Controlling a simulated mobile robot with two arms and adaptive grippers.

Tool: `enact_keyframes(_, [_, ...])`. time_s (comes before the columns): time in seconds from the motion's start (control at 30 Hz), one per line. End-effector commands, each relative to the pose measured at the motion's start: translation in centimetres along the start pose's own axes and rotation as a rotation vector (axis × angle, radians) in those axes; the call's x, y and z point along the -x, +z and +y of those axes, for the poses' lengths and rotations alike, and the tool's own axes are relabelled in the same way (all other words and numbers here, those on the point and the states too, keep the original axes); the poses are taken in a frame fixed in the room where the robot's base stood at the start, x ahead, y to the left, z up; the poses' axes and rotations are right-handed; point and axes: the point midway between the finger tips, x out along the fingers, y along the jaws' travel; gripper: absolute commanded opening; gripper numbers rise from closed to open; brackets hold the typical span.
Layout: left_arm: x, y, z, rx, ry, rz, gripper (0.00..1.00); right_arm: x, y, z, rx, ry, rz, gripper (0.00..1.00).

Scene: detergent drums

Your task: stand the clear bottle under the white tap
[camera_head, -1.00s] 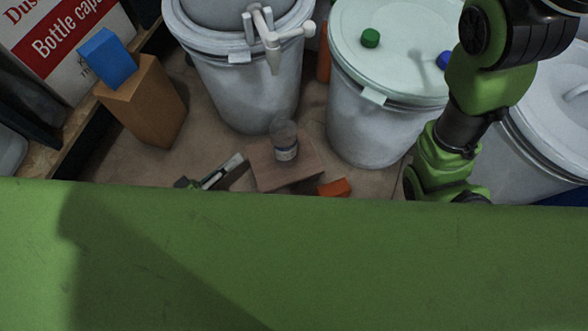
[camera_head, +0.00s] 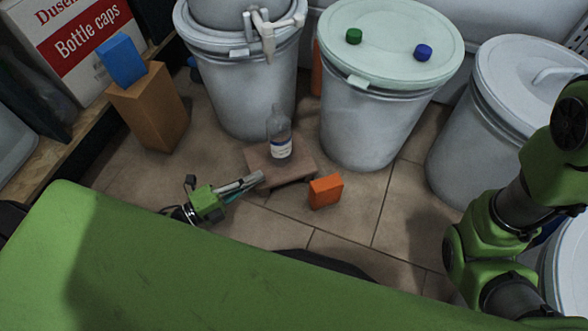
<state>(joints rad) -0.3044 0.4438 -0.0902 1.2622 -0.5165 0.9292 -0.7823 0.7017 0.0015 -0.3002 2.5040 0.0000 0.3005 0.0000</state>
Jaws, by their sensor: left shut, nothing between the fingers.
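The clear bottle (camera_head: 279,138) has a white label and stands upright on a low brown board (camera_head: 292,171) on the floor. My left gripper (camera_head: 257,178) is shut and empty, low at the left edge of the board, apart from the bottle. Its arm is mostly hidden behind my green body. My right arm shows at the right, but its gripper is not in view.
An orange block (camera_head: 325,191) lies on the floor right of the board. A tall brown block with a blue block (camera_head: 122,61) on top stands at the left. A middle drum (camera_head: 372,120) carries green and blue caps on its lid. Tiled floor is free at the front right.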

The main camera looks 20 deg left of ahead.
Motion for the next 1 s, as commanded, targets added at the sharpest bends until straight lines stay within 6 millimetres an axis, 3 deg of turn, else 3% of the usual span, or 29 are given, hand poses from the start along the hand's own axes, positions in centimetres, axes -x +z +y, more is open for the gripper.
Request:
enact_keyframes(0.17, [-1.0,0.1,0.3,-0.038,0.001,-0.002,0.00,0.5,-0.2,-0.1,0.000,0.001,0.001,0.00])
enact_keyframes(0.6, [-8.4,0.1,0.4,-0.035,0.000,-0.001,0.00,4.0,-1.0,-0.8,-0.001,0.003,-0.008,0.00])
enact_keyframes(0.8, [-9.8,0.1,0.2,-0.032,0.002,-0.001,0.00,4.4,-1.1,-0.8,-0.001,0.003,-0.008,0.00])
enact_keyframes(1.0, [-10.0,0.1,0.1,-0.032,0.003,-0.002,0.00,4.3,-1.3,-0.8,-0.001,0.003,-0.006,0.00])
